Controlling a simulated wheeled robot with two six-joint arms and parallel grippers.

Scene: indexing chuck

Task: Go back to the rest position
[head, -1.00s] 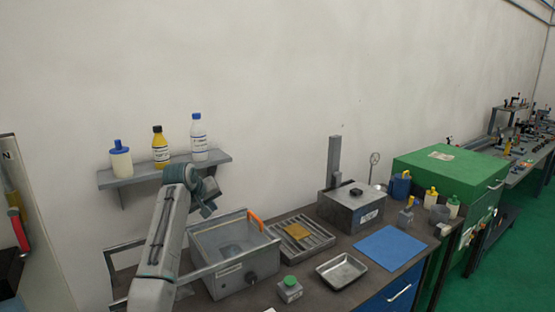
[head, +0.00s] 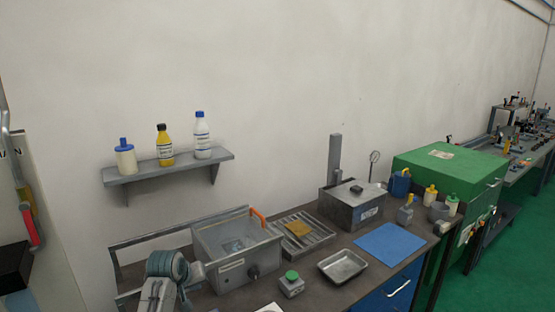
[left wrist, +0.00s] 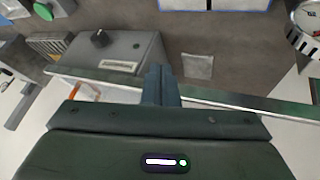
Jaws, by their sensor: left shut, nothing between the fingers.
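My left arm is low at the bottom left of the head view, in front of the bench. My left gripper (head: 194,273) is partly hidden there by its own wrist, beside the left side of the grey open box (head: 235,268). In the left wrist view, the left gripper (left wrist: 160,82) has its two fingers together with nothing between them. Its fingers point over the dark bench top, near the grey box with the black knob (left wrist: 118,52). My right gripper is not in view.
A wall shelf (head: 165,170) holds several bottles. On the bench are a green button box (head: 291,285), a metal tray (head: 342,267), a blue mat (head: 391,246) and a grey block with a post (head: 350,208). A green cabinet (head: 450,172) stands further right.

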